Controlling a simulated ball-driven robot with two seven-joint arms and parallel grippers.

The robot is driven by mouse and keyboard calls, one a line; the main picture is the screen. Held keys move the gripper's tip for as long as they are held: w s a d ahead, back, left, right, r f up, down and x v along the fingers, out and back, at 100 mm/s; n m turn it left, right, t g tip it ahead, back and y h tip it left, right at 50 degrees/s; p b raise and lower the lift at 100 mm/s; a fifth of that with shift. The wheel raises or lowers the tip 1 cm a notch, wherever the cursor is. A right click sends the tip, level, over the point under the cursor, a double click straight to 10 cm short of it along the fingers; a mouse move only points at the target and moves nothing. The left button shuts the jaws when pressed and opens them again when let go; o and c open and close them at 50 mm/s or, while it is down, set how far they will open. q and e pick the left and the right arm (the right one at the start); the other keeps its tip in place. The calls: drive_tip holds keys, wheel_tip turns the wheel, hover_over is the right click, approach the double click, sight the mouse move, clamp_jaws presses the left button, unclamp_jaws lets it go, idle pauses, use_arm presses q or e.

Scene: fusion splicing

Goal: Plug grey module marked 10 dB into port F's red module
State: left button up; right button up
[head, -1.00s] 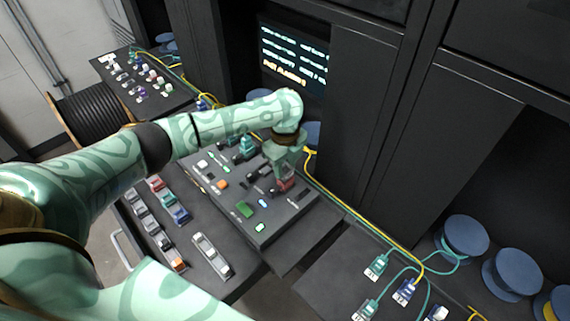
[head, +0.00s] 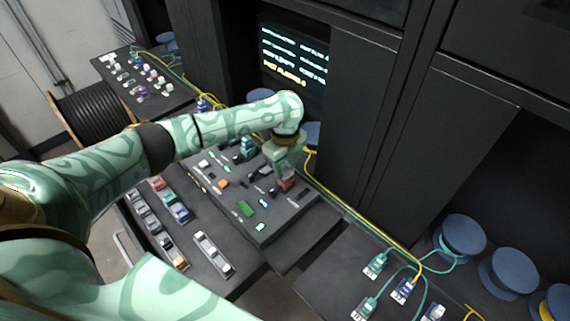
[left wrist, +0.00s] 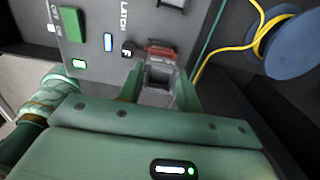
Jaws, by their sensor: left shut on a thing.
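My left gripper (head: 284,178) is over the right part of the dark panel in the head view. In the left wrist view its two fingers (left wrist: 159,92) are shut on a grey module (left wrist: 158,80). The red module (left wrist: 160,52) sits on the panel just beyond the grey module's far end, beside the tile marked F (left wrist: 128,49). The grey module is in line with the red module and looks very close to it; I cannot tell whether they touch or are joined. The 10 dB marking cannot be read. My right gripper is not in view.
A green block (head: 245,209) and a lit blue-white button (left wrist: 108,42) are on the panel near port F. A tray (head: 190,255) of several modules lies in front. Yellow and teal cables (head: 345,207) run behind the panel, near blue spools (head: 464,238).

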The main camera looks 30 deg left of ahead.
use_arm(q)
drive_tip(key=shift+f, duration=0.55)
idle(0.6)
drive_tip(key=o, duration=0.9)
drive_tip(key=shift+r, duration=0.15)
wheel_tip(320, 180, up, 16)
drive_tip(key=p, duration=0.4)
